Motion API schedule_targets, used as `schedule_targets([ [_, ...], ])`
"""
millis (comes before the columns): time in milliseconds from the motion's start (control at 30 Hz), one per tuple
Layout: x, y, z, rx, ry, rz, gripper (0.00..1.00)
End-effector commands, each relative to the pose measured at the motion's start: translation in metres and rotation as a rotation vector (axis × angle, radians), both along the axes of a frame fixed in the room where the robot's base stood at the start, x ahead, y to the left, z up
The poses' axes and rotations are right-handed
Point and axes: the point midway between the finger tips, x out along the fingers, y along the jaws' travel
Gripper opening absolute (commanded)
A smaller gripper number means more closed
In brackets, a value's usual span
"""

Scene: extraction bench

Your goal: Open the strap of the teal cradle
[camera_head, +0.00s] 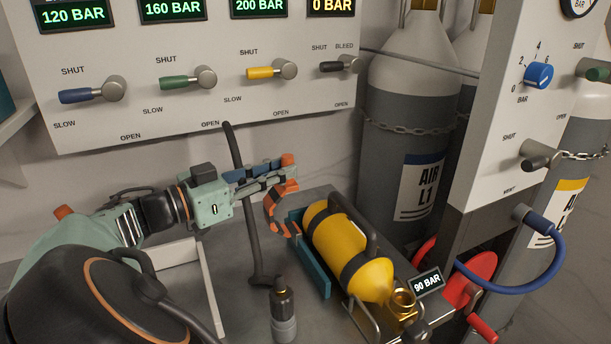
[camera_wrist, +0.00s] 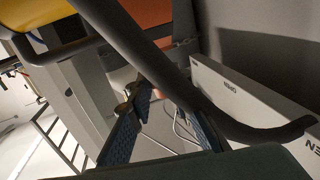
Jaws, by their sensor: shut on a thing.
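The teal cradle (camera_head: 312,270) stands on the bench and holds a yellow cylinder (camera_head: 333,238) with dark bands. An orange-and-black striped strap (camera_head: 276,208) curves up from the cradle's left side, clear of the cylinder's top. My gripper (camera_head: 284,172) is up and left of the cylinder, shut on the strap's upper end. The exact grip is partly hidden.
A dark hose (camera_head: 237,190) rises behind my gripper. A dark-topped fitting (camera_head: 283,305) stands in front of the cradle. A valve panel (camera_head: 200,60) is behind, and chained grey cylinders (camera_head: 412,150) stand at right. A 90 BAR display (camera_head: 427,281) is beside the brass valve (camera_head: 402,300).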

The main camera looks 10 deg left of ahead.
Motion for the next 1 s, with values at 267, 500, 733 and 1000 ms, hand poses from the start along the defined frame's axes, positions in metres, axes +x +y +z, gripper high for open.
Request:
schedule_targets([
  [267, -0.015, 0.023, -0.013, -0.149, -0.1, 0.001, 0.0],
  [500, -0.021, 0.032, -0.017, -0.213, -0.142, -0.001, 0.0],
  [733, -0.023, 0.034, -0.017, -0.231, -0.153, -0.001, 0.0],
  [1000, -0.023, 0.035, -0.018, -0.231, -0.152, 0.0, 0.0],
])
